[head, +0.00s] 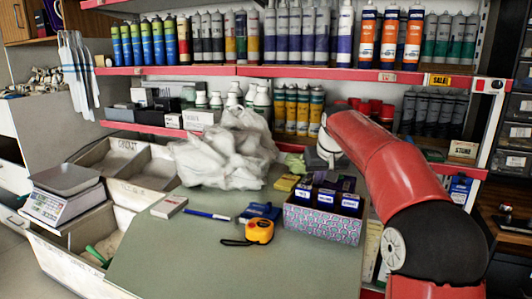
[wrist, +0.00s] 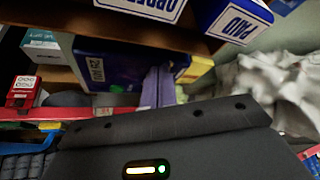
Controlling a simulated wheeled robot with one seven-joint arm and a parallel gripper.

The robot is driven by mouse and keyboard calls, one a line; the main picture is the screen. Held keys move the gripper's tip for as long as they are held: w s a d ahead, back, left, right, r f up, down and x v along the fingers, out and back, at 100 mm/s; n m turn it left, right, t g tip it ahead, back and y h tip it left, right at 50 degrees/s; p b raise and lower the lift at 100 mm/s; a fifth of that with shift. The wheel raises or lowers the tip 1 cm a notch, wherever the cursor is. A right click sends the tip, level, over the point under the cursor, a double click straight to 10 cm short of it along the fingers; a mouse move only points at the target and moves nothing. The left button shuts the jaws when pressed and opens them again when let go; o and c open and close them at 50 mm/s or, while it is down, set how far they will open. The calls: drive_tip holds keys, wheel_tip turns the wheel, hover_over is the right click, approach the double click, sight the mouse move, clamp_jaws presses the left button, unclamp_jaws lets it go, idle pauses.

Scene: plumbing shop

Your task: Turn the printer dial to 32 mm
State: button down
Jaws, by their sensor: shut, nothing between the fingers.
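I cannot make out a printer or a dial in either view. My red arm reaches from the right over the counter toward the back shelves in the head view, and its end is largely hidden behind its own links. In the wrist view the dark housing of my gripper (wrist: 165,145), with a lit strip and a green light, fills the bottom. Its fingertips do not show. Blue blocks with white labels, one reading PAID (wrist: 235,25), appear upside down at the top of the wrist view. Nothing is seen held.
On the green counter (head: 180,255) are a patterned box (head: 322,222) of labelled blocks, a yellow tape measure (head: 259,231), a blue pen (head: 207,214) and a small white box (head: 169,207). A plastic bag (head: 228,155) and a scale (head: 62,200) stand left. Shelves of tubes line the back.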

wheel_tip(320, 180, up, 6)
idle(0.5)
drive_tip(key=shift+s+a, duration=0.1)
drive_tip(key=shift+a, duration=0.1)
